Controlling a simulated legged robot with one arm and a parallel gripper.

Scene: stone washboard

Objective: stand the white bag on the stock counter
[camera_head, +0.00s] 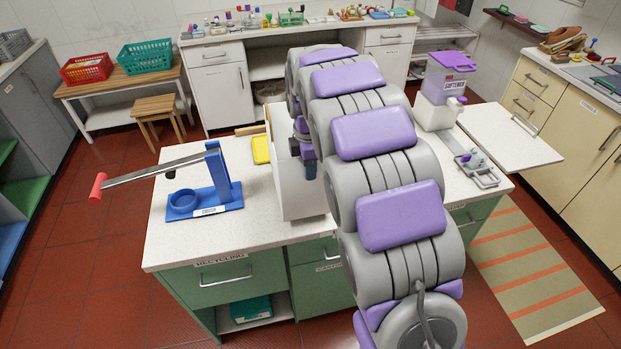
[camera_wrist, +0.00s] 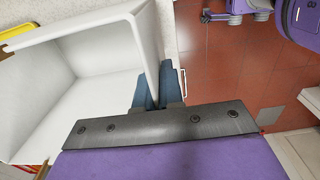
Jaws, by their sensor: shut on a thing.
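The white bag (camera_head: 293,185) is a box-like, open-topped thing over the green-fronted counter (camera_head: 225,235), near its front edge. It looks upright. I cannot tell whether its base touches the counter top. In the wrist view the bag (camera_wrist: 85,70) shows its open mouth and empty-looking inside. My gripper (camera_wrist: 158,88) is shut on the bag's right wall, one blue finger on each side. In the head view my gripper (camera_head: 307,160) is partly hidden by my arm, which also hides the bag's right side. No label reading stock is legible.
A blue lever press (camera_head: 205,195) stands left of the bag, its red-tipped handle beyond the counter edge. A yellow item (camera_head: 261,150) lies behind the bag. A purple softener dispenser (camera_head: 447,85) stands right. Behind are a cluttered white counter (camera_head: 215,55) and a wooden stool (camera_head: 157,108).

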